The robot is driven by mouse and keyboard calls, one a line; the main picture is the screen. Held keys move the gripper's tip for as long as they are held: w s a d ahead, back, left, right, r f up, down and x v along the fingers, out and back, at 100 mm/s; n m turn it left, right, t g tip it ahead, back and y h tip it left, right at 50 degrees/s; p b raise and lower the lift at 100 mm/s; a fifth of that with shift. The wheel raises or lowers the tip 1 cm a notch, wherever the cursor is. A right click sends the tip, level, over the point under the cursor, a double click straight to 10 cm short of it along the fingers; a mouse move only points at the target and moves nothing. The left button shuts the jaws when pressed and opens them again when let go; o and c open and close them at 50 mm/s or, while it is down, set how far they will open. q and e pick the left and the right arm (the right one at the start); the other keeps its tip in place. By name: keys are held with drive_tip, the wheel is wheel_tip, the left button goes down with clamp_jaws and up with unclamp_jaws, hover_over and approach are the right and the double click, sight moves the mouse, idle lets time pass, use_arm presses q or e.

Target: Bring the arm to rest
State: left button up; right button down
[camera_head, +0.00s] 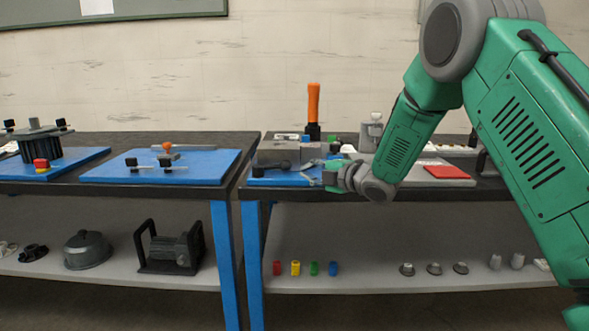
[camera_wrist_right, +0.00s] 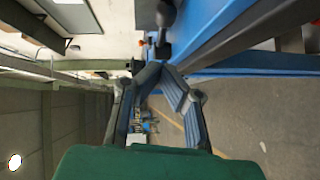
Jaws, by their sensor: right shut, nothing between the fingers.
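My right arm, green with grey joints, comes in from the right in the head view. Its gripper (camera_head: 322,177) is at the front edge of the right table, by a blue board (camera_head: 285,179). In the right wrist view the two fingers of the right gripper (camera_wrist_right: 160,70) come together at the tips, with nothing held. A blue surface and a dark edge lie close past the fingertips there. I cannot tell whether the gripper touches the board. My left gripper is not in view.
A grey block fixture (camera_head: 291,152) and an upright orange-handled tool (camera_head: 313,105) stand behind the gripper. A red plate (camera_head: 446,172) lies to the right. The left table (camera_head: 215,192) holds blue boards. Lower shelves carry small coloured parts and a black-framed unit (camera_head: 169,248).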

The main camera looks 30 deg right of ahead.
drive_tip(key=s+a+f+m+g+h+p, duration=0.15)
drive_tip(key=s+a+f+m+g, duration=0.35)
drive_tip(key=s+f, duration=0.6)
drive_tip(key=s+a+f+m+g+h+p, duration=0.1)
drive_tip(key=s+a+f+m+g+p, duration=0.15)
drive_tip(key=s+a+f+m, duration=0.8)
drive_tip(key=s+f+m+g, duration=0.1)
drive_tip(key=s+f, duration=0.3)
drive_tip(key=s, duration=0.4)
drive_tip(key=s+a+f+m+g+p, duration=0.1)
drive_tip(key=s+f+g, duration=0.3)
drive_tip(key=s, duration=0.4)
drive_tip(key=s+f+m+g+h, duration=0.1)
drive_tip(key=s+f+g, duration=0.2)
drive_tip(key=s, duration=0.5)
drive_tip(key=shift+a+f+p, duration=0.25)
drive_tip(key=shift+f+p, duration=0.05)
drive_tip(key=shift+f, duration=0.25)
drive_tip(key=shift+w, duration=0.15)
